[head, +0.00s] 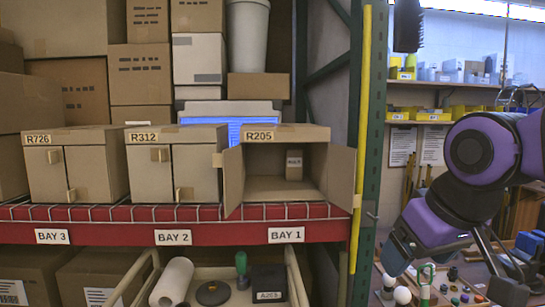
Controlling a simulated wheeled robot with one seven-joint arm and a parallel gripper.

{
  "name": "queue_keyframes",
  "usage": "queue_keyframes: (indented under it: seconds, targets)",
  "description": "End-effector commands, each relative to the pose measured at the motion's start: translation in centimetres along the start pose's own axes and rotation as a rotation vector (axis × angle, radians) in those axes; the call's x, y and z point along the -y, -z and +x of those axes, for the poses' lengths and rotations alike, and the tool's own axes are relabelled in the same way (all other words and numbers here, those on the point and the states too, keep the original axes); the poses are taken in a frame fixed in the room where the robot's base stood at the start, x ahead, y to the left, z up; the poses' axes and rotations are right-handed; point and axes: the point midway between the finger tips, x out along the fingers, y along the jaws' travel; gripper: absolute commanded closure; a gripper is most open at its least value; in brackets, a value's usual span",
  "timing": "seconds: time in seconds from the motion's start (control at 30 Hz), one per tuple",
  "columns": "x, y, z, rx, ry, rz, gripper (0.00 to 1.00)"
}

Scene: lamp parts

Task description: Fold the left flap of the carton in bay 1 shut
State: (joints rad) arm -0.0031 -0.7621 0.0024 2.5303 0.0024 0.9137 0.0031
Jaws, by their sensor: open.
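The carton marked R205 (299,133) stands in bay 1 on the red shelf with its front open. Its left flap (233,181) is swung outward toward me, and its right flap (341,176) also stands open. A small labelled box (294,166) sits inside at the back. My gripper (510,276) is at the lower right, well to the right of the carton and the yellow post, touching neither flap. It is open, and its fingertips are partly cut off by the picture edge.
Shut cartons R312 (173,170) and R726 (76,172) stand left of bay 1. A green upright (371,130) with a yellow strip (362,120) stands between the carton and my arm. A cart (225,277) below holds a white roll, a green-handled item and a dark box.

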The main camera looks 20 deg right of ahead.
Motion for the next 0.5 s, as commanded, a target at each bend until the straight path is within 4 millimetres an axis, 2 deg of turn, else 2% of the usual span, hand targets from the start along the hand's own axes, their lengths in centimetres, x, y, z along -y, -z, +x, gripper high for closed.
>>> queue_keyframes:
  seconds: [0.03,0.13,0.2,0.5]
  targets:
    - [0.1,0.5,-0.2,0.003,0.001,-0.008,0.3]
    - [0.5,2.4,-1.0,0.018,0.004,-0.046,0.53]
    - [1.0,4.6,-1.9,0.036,0.008,-0.091,0.69]
    - [5.2,16.2,-5.5,0.137,0.042,-0.343,0.69]
